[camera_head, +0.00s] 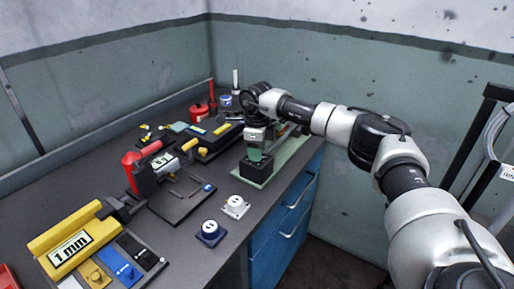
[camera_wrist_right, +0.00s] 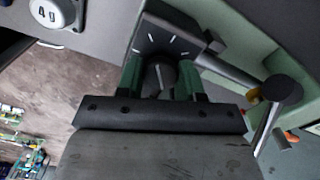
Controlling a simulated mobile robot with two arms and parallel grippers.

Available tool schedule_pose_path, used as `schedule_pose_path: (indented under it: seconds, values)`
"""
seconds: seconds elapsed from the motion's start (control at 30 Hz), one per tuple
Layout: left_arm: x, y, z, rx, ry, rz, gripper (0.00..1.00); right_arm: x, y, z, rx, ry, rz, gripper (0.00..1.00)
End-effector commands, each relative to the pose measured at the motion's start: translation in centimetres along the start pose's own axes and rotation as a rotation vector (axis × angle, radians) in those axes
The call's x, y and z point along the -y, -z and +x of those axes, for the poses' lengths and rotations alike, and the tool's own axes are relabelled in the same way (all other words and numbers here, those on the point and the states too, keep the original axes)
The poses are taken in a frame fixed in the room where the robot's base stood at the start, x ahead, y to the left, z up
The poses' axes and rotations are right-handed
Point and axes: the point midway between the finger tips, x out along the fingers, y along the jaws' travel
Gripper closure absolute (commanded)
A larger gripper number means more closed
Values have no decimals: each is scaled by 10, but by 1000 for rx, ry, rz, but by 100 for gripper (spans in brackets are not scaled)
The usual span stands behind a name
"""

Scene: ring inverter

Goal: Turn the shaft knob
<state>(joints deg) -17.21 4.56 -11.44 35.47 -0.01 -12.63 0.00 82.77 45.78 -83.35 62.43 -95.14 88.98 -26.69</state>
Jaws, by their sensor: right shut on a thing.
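In the head view my right gripper (camera_head: 255,155) reaches down onto a black block (camera_head: 257,171) on a green base plate (camera_head: 240,174) near the counter's right edge. In the right wrist view the green fingers of my right gripper (camera_wrist_right: 160,82) stand on either side of the dark round shaft knob (camera_wrist_right: 158,76). They are shut on the knob. A pale pointer line shows on it. The dark face (camera_wrist_right: 165,38) behind it carries several white tick marks. The gripper hides the knob in the head view. My left gripper is in neither view.
A lever with a black ball end (camera_wrist_right: 284,89) stands close right of the gripper in the wrist view. White (camera_head: 235,206) and blue (camera_head: 211,233) dial units sit nearer on the counter. A red-handled tool (camera_head: 131,172) and yellow gauge (camera_head: 68,246) are left.

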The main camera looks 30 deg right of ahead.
Motion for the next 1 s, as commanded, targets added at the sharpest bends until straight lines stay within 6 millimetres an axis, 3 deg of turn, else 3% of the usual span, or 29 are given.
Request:
schedule_pose_path:
  seconds: [0.6, 1.0]
  values:
    - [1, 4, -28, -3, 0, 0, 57, 0, 0, -2, 1, 0, 483, 87]
    - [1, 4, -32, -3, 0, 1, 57, 0, -1, -1, 2, 0, 614, 87]
